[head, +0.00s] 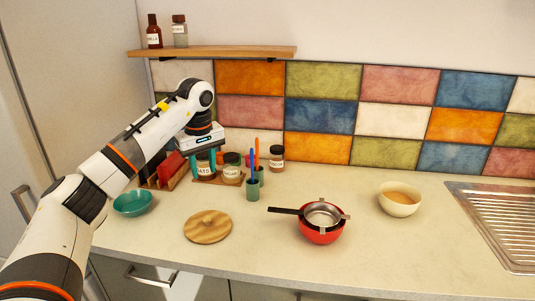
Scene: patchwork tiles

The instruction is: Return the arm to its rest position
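My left arm (140,138) reaches in from the left, over the counter, toward the back wall. My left gripper (204,163) points down with its teal fingers spread apart, one on each side of a jar with a white label (205,172). The jar stands on a small wooden board by the wall, beside another labelled jar with a dark lid (232,170). I cannot tell whether the fingers touch the jar, whose top is hidden by the gripper. My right gripper is not in view.
A green cup with pens (253,188) and a dark-lidded jar (277,158) stand right of the gripper. A teal bowl (132,203), wooden lid (207,227), red bowl with strainer (322,232) and cream bowl (400,199) are on the counter. A shelf (212,51) hangs above.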

